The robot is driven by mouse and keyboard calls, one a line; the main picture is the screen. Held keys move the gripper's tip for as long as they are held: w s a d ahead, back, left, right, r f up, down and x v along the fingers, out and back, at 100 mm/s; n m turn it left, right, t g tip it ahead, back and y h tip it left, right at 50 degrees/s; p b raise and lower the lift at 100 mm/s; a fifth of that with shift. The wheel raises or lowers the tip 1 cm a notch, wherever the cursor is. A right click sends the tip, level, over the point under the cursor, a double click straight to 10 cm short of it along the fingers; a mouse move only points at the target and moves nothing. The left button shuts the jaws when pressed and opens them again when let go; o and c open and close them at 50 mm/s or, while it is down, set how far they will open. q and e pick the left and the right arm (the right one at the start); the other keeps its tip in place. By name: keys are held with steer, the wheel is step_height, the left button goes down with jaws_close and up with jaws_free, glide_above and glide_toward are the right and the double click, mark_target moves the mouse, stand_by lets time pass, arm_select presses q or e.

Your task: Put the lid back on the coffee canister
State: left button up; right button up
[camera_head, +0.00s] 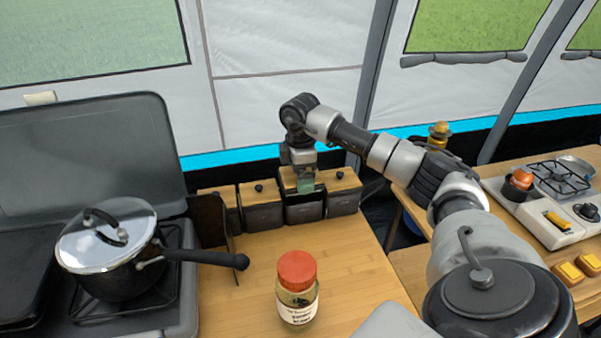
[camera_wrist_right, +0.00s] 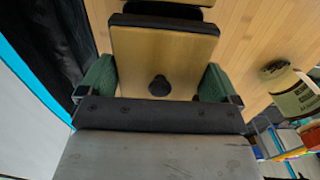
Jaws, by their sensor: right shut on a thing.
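My right gripper (camera_head: 305,185) is at the row of dark square canisters at the back of the wooden counter. In the right wrist view its green fingers (camera_wrist_right: 157,84) are on either side of a square wooden lid (camera_wrist_right: 165,58) with a black knob, shut on its edges. In the head view this lid (camera_head: 289,177) is over the third canister from the left (camera_head: 304,213), which I take as the coffee canister. The lid looks slightly higher than its neighbours. I cannot tell whether it touches the rim. My left gripper is not in view.
Other lidded canisters (camera_head: 262,215) (camera_head: 342,203) stand close on both sides. A red-capped jar (camera_head: 297,288) is at the front of the counter. A pot (camera_head: 118,262) sits on the stove at left, its handle reaching over the counter.

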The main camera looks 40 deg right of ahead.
steer(key=shift+f+b, duration=0.35)
steer(key=shift+f, duration=0.8)
stand_by(0.5)
steer(key=shift+f, duration=0.4)
stand_by(1.3)
steer(key=o, duration=0.6)
steer(key=shift+r+p, duration=3.2)
steer(key=shift+r, duration=0.35)
steer(key=shift+c, duration=0.3)
jaws_close()
